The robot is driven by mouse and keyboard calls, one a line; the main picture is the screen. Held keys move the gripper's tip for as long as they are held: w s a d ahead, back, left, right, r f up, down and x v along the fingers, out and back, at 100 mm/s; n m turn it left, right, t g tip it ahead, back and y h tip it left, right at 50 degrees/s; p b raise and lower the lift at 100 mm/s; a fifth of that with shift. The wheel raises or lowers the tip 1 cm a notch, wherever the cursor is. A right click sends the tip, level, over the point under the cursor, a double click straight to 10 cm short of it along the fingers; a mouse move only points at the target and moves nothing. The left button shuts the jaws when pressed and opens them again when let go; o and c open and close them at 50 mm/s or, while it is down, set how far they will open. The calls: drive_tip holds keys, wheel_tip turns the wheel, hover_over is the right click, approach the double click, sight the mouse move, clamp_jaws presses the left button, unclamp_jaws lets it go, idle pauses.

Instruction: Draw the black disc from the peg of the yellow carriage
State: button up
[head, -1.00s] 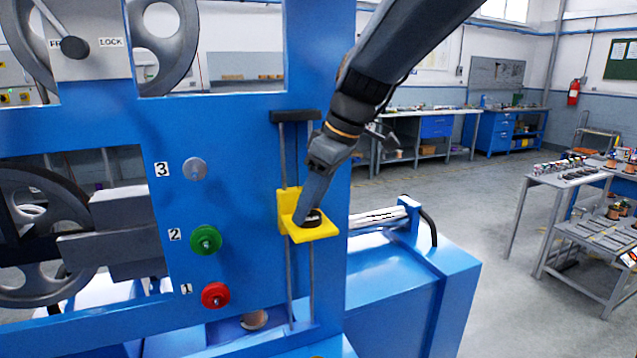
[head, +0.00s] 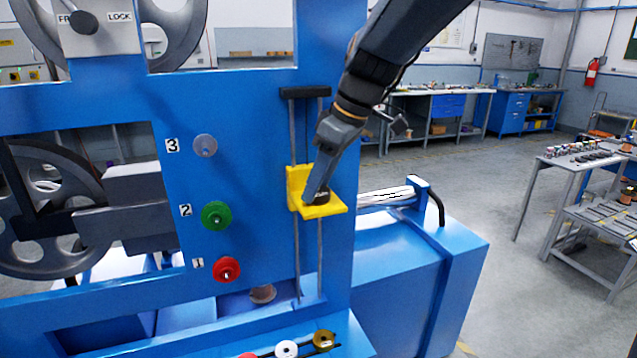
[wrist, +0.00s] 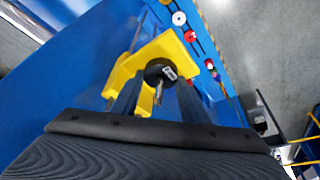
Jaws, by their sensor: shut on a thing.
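The yellow carriage (head: 321,211) sits on two vertical rods at the right of the blue frame. The black disc (head: 321,197) is at its ledge, partly hidden by my gripper (head: 315,192) in the head view. My gripper reaches down from the upper right and is shut on the disc. In the wrist view the black disc (wrist: 157,70), with a small white label, lies against the yellow carriage (wrist: 172,46). The metal peg (wrist: 158,93) sticks out of the disc towards the camera, so the disc appears to be around it.
Red (head: 227,269), green (head: 216,214) and grey (head: 205,145) discs hang on numbered pegs left of the carriage. Several small discs, one white (head: 286,349), lie on the lower ledge. A grey table (head: 575,160) with parts stands at the far right.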

drive_tip(key=shift+r+p, duration=1.05)
drive_tip(key=shift+r, duration=0.75)
idle(0.9)
drive_tip(key=shift+r+p, duration=1.05)
drive_tip(key=shift+r, duration=0.6)
drive_tip(key=shift+r+p, duration=0.55)
drive_tip(key=shift+r, duration=0.3)
drive_tip(key=shift+r+p, duration=1.3)
drive_tip(key=shift+r, duration=0.75)
drive_tip(key=shift+f, duration=0.1)
